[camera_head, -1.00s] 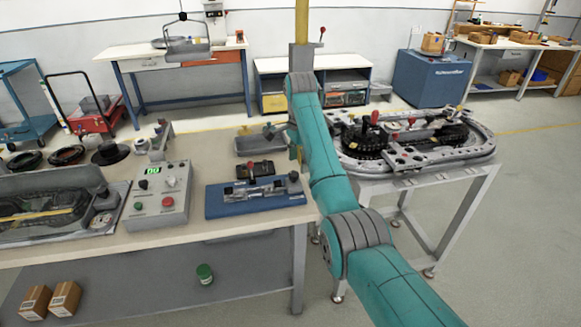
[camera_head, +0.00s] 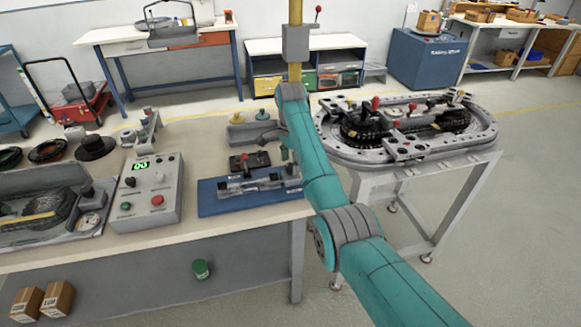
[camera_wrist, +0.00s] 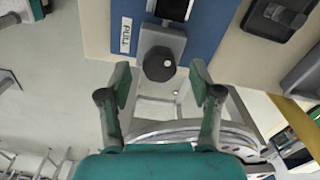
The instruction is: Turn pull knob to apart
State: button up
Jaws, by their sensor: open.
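A dark round knob (camera_wrist: 160,64) with a small pale dot sits on a grey block in the wrist view. The gripper is mostly hidden there behind my teal arm.
A control box (camera_head: 148,194) with green and red buttons stands left of the fixture.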

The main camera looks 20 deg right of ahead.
jog(key=shift+f, duration=1.25)
jog(key=c, duration=1.1)
jog(key=shift+c, duration=0.2)
